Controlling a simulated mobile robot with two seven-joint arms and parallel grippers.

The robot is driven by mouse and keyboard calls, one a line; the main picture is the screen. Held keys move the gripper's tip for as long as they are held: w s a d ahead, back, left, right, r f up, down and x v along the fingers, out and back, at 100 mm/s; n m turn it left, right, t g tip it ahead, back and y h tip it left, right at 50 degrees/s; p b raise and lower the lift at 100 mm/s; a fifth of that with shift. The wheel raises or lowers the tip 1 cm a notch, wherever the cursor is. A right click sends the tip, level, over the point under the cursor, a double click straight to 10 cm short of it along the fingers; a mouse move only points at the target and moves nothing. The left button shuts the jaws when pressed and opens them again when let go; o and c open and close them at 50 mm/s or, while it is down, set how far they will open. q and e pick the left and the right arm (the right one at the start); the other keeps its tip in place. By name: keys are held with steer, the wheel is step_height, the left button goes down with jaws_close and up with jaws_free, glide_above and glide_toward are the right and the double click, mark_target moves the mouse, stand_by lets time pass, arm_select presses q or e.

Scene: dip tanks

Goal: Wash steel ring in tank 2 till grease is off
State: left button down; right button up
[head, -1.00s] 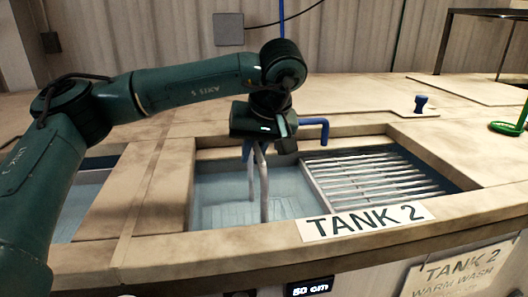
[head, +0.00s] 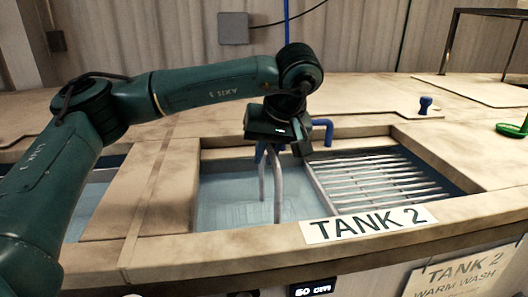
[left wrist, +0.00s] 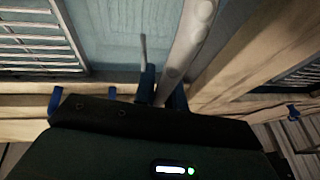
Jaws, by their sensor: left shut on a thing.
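My left gripper (head: 267,156) is above tank 2 (head: 165,248), with its blue fingers pointing down and shut on the steel ring (head: 278,185). The ring hangs upright, seen nearly edge-on as two grey curved bars, its lower part down in the tank at the pale blue water (head: 232,200). I cannot tell how deep it dips. In the left wrist view the ring (left wrist: 188,42) runs away from the blue fingers (left wrist: 160,88) as a grey band with a few paler spots. Whether these are grease is unclear. My right gripper is out of view.
A slatted metal rack (head: 375,178) fills the right side of the tank opening. A blue bent pipe (head: 326,130) stands behind it. A blue knob (head: 424,105) and a green round thing (head: 511,130) are farther right. A neighbouring tank's water (head: 90,200) shows at left.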

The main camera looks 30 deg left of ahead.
arm_select(q)
steer(key=shift+w+d+p, duration=0.35)
steer(key=shift+d, duration=0.05)
steer(key=shift+s+a+r, duration=0.1)
steer(key=shift+s+a, duration=0.3)
steer(key=shift+a, duration=0.05)
stand_by(0.9)
